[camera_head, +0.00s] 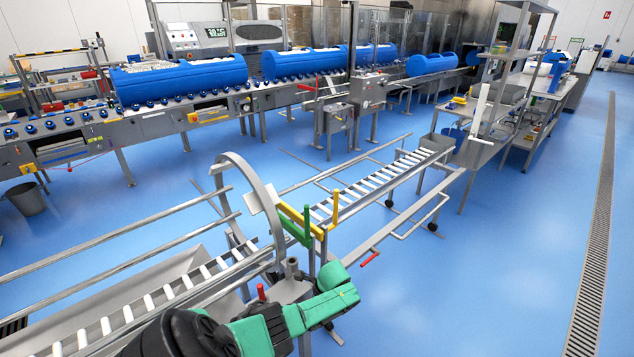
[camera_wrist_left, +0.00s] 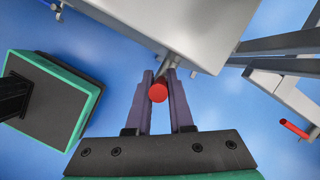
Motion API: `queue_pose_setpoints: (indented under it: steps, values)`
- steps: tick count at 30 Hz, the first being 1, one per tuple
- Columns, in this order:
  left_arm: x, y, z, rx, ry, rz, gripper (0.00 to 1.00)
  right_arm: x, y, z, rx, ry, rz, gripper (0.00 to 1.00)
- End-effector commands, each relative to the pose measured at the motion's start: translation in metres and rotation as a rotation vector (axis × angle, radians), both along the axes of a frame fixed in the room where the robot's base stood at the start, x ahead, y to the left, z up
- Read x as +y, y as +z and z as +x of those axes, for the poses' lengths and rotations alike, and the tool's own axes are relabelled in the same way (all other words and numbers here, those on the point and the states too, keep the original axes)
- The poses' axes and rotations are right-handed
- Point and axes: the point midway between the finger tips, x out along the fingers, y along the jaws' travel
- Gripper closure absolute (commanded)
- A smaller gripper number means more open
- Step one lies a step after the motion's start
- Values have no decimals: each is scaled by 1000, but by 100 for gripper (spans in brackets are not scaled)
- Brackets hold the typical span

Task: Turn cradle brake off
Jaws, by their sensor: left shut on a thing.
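The cradle (camera_head: 262,190) is a grey curved hoop standing at the end of a roller conveyor in the head view. In the left wrist view a thin lever with a red round end (camera_wrist_left: 158,92) comes out from under a pale grey box (camera_wrist_left: 180,28). My left gripper (camera_wrist_left: 160,82) has its two dark fingers shut on this lever, one on each side, close to the box. In the head view my left arm (camera_head: 255,335) reaches in from the bottom, and its fingertips and the held lever cannot be made out there.
Green and yellow posts (camera_head: 308,222) stand beside the hoop. Blue tubs (camera_head: 180,80) lie on the back line. The blue floor at right is clear.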

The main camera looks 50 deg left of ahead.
Motion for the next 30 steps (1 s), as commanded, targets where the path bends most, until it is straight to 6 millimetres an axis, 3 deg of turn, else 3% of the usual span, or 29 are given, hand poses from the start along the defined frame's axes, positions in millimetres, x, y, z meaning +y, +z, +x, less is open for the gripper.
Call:
queue_pose_setpoints:
  steps: [1, 7, 23, 24, 30]
  values:
    - [-1, -5, 2, 19, -1, -3, 100, 0, -9, -3, 5, 0, 0, 45]
    - [-1, -3, 3, 86, -1, -4, 100, 0, -20, -10, 15, 0, -1, 45]
    - [-1, -1, 2, 115, -2, -5, 100, 0, -21, -7, 11, 1, 0, 45]
    - [-1, -1, 2, 114, -1, -5, 68, 0, -21, -7, 11, 1, -1, 45]
    - [-1, 0, 2, 113, -2, -4, 68, 0, -21, -6, 9, 1, -1, 45]
